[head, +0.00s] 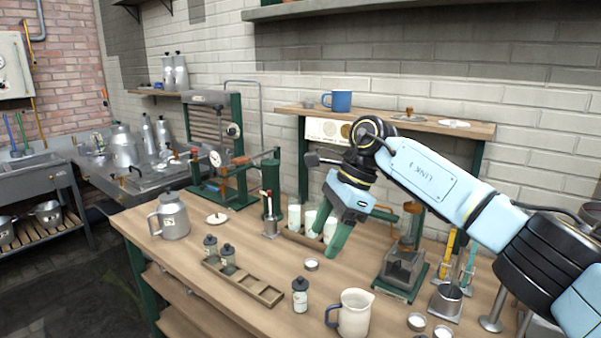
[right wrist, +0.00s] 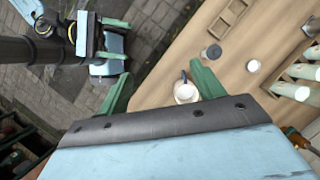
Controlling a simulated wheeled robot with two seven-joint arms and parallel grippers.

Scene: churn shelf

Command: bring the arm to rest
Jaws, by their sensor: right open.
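My right arm comes in from the right in the head view. Its gripper (head: 334,240) hangs above the workbench (head: 195,262), tilted downward, with its two green fingers apart. Nothing shows between them. In the right wrist view the same fingers (right wrist: 163,86) are spread wide, and a white mug (right wrist: 186,93) shows below, near the right finger, with space between. My left gripper (right wrist: 126,38) shows at the upper left of the right wrist view, over the floor, its green fingers apart and empty. It is outside the head view.
A white jug (head: 354,311), a dark bottle (head: 300,294) and a wooden tray (head: 262,291) stand on the front bench. White cups (head: 294,217) stand just behind my right gripper. A glass-topped grinder (head: 404,262) stands right of it. A raised shelf (head: 455,124) runs behind my arm.

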